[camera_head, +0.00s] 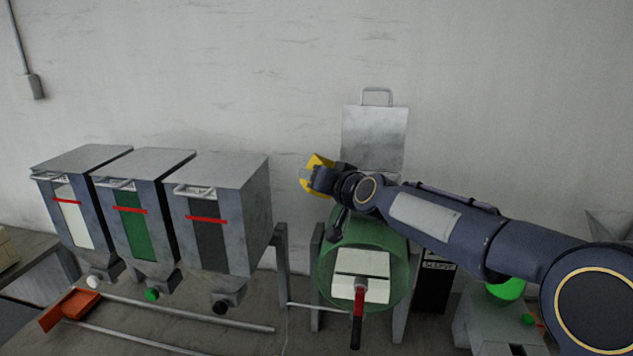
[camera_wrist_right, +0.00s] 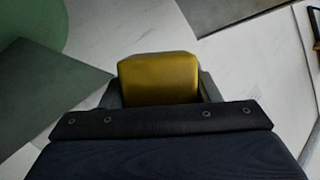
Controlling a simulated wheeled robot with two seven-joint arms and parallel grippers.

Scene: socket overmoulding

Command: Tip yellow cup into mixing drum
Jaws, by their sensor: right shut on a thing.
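The yellow cup (camera_head: 317,164) is held at the end of my right arm, above the upper left edge of the green mixing drum (camera_head: 337,259). It looks tilted in the head view. My right gripper (camera_head: 319,180) is shut on it. In the right wrist view the cup (camera_wrist_right: 158,78) sits between the fingers; its mouth and contents are hidden. The drum holds a pale block-like insert at its front, with a red-handled lever (camera_head: 357,315) below. Its open metal lid (camera_head: 374,137) stands upright behind. My left gripper is not in view.
Three grey hoppers (camera_head: 222,176) with white, green and dark windows stand at the left. An orange-red scoop (camera_head: 72,308) lies below them near metal rails. A grey machine with a bright green part (camera_head: 506,288) stands at the lower right, partly behind my right arm.

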